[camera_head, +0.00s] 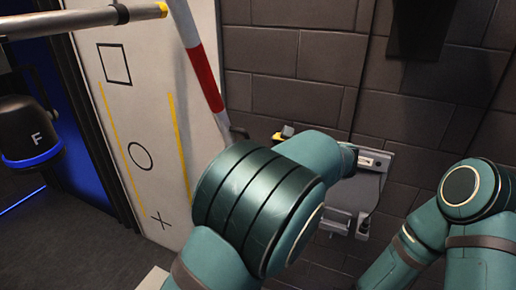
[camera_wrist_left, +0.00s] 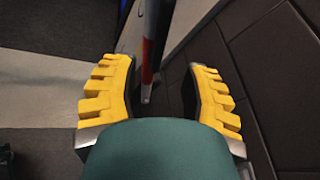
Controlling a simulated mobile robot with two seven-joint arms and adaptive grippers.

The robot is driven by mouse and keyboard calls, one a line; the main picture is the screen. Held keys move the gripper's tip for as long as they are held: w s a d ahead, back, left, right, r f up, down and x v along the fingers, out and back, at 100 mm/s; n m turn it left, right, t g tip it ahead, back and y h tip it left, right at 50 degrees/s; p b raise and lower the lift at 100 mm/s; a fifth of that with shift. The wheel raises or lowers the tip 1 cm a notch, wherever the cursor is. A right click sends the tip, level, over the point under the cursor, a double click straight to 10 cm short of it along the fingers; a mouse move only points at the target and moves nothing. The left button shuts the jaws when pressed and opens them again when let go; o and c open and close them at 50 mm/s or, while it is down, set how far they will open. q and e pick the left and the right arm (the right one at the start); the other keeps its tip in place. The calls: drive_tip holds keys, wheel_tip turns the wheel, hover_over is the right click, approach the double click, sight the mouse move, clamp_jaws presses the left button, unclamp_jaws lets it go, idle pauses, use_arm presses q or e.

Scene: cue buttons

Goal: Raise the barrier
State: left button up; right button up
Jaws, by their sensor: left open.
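The red and white striped barrier pole (camera_head: 202,72) slants steeply down from the top of the head view, in front of the wall. Its lower end lies close to my left arm. In the left wrist view the pole (camera_wrist_left: 148,62) shows between and beyond the fingers of my left gripper (camera_wrist_left: 163,75). Those yellow ridged fingers are spread apart with nothing between them that I can see held. In the head view my left arm covers most of that gripper. My right arm shows at the right, but its gripper is out of view.
A pale panel (camera_head: 121,95) carries a square, a circle and a cross. A dark bell-like object marked F (camera_head: 35,135) with a blue ring hangs at the left. A grey wall unit (camera_head: 352,196) sits beyond my left arm, on the dark brick wall (camera_head: 300,55).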

use_arm(q)
drive_tip(key=v, duration=0.3)
drive_tip(key=shift+s+d, duration=0.1)
drive_tip(key=shift+d, duration=0.05)
drive_tip(key=s+a+f+n+g+h+b, duration=0.1)
drive_tip(key=s+a+f+g+h+b, duration=0.15)
drive_tip(key=f, duration=0.85)
drive_tip(key=s+a+f+n+g+h+b, duration=0.1)
drive_tip(key=s+a+f+n+g+h, duration=0.15)
drive_tip(key=f, duration=0.75)
drive_tip(key=s+a+f+n+g+h+b, duration=0.15)
drive_tip(key=a+f, duration=0.25)
drive_tip(key=f, duration=0.7)
drive_tip(key=s+a+f+n+h+b, duration=0.3)
drive_tip(key=s+f+n+h+b, duration=0.3)
drive_tip(key=s+f+n, duration=1.2)
drive_tip(key=s+h, duration=0.1)
drive_tip(key=h, duration=0.2)
drive_tip(key=shift+s, duration=0.3)
drive_tip(key=shift+f+g, duration=0.1)
drive_tip(key=shift+g, duration=0.15)
